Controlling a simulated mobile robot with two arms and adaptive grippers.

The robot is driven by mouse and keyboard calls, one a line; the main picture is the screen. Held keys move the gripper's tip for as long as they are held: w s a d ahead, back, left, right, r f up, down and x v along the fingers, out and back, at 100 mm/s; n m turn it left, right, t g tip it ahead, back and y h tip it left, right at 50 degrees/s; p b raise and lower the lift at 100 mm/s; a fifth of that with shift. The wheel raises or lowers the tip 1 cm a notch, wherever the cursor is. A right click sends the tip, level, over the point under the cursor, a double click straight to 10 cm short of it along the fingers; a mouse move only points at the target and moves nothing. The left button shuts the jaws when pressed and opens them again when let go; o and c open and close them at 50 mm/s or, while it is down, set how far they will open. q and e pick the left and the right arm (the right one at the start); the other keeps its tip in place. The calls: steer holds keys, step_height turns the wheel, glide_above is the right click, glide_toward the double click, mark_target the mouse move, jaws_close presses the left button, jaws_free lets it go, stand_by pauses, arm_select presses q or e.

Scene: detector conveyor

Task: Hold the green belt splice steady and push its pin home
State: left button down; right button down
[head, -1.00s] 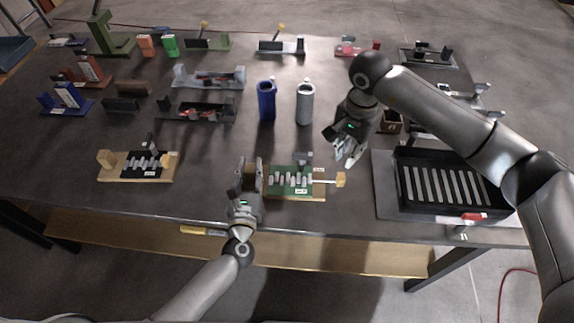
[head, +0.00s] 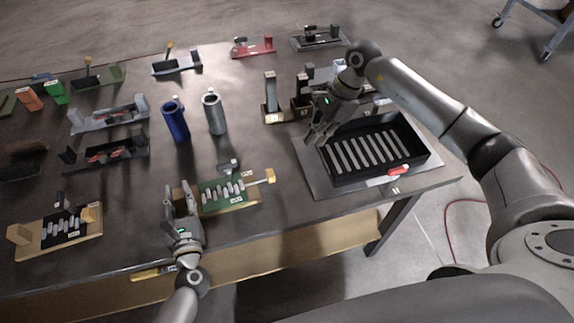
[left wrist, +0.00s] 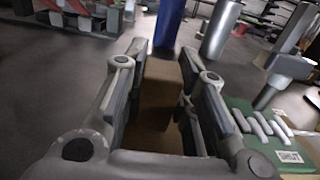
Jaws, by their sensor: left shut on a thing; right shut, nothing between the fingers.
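The green belt splice (head: 222,206) sits on a wooden board near the table's front edge, with a row of pale knuckles on it. Its pin has a yellow block handle (head: 271,176) at the right end, and a stretch of bare rod shows between handle and splice. My left gripper (head: 180,200) is at the board's left end, shut on the brown end block (left wrist: 160,88), seen between its fingers in the left wrist view. The green plate (left wrist: 260,135) lies right of the fingers there. My right gripper (head: 316,138) is shut and empty, right of and beyond the handle, by the black tray.
A black slatted tray (head: 412,125) stands at the right. A similar black splice (head: 63,226) on wood lies at the left. Blue (head: 175,122) and grey (head: 215,115) cylinders stand behind the green splice. Bare table lies between the pin handle and the tray.

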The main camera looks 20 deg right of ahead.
mark_target(270, 176)
steer(key=x, duration=0.9)
steer(key=shift+a+f, duration=0.15)
steer(key=shift+f, duration=0.15)
steer(key=a, duration=0.3)
steer(key=shift+a+f, duration=0.1)
steer(key=shift+f, duration=0.15)
steer(key=shift+a, duration=0.45)
steer(key=a, duration=0.7)
steer(key=shift+d, duration=0.1)
arm_select(q)
steer(key=shift+d, duration=0.1)
